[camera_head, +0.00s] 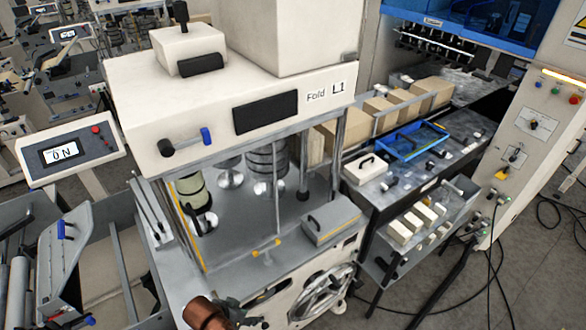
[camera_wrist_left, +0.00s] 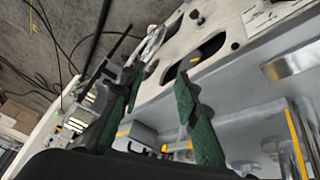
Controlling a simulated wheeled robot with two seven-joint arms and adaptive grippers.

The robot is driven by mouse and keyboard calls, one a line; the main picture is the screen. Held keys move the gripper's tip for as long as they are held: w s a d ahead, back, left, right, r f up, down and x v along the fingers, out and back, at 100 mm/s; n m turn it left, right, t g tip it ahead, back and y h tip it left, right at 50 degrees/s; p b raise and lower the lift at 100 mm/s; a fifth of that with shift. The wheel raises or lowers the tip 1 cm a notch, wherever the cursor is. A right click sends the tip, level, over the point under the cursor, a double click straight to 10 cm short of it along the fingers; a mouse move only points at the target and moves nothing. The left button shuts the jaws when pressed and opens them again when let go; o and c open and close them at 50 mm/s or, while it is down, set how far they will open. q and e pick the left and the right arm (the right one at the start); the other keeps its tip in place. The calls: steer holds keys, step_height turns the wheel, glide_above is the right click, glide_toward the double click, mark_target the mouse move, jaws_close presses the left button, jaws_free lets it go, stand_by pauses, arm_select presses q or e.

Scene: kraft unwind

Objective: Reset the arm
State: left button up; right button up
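My left arm enters the head view at the bottom, where its copper-coloured link shows. My left gripper (camera_head: 238,314) is a small dark shape beside that link, in front of the lower panel of the "Fold L1" machine (camera_head: 225,105). In the left wrist view my left gripper (camera_wrist_left: 159,78) has two green-padded fingers standing apart, with nothing between them. The machine's pale panel (camera_wrist_left: 235,40) with dark openings lies beyond the fingertips. I cannot tell the exact gap to it. My right gripper shows in neither view.
A grey box (camera_head: 331,221) with a handle sits on the machine's deck. To the right, a bench carries a blue tray (camera_head: 408,140) and a shelf of small pale blocks (camera_head: 413,222). A screen reads "ON" (camera_head: 66,153) at left. Black cables (camera_head: 492,255) run over the floor at right.

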arm_select(q)
steer(key=s+a+f+n+y, duration=0.1)
steer(key=s+a+n+y, duration=0.15)
steer(key=s+a, duration=0.65)
steer(key=s+a+f+n+y, duration=0.1)
steer(key=s+a+n+y, duration=0.15)
steer(key=s+a, duration=0.65)
step_height(320, 180, down, 40)
steer(key=w+a+r+g+b, duration=0.1)
steer(key=w+b, duration=0.1)
steer(key=b, duration=1)
steer(key=s+f+b, duration=0.4)
steer(key=s+f, duration=0.2)
steer(key=f, duration=0.4)
steer(key=s+f+g+b, duration=0.1)
steer(key=s+f+b, duration=0.3)
steer(key=s+f, duration=0.3)
steer(key=s+f+h+b, duration=0.1)
steer(key=s+f+b, duration=0.3)
steer(key=f, duration=1)
steer(key=s, duration=0.2)
steer(key=shift+s+f+m+g, duration=0.25)
steer(key=shift+s+m+g, duration=0.05)
steer(key=shift+s+g, duration=0.1)
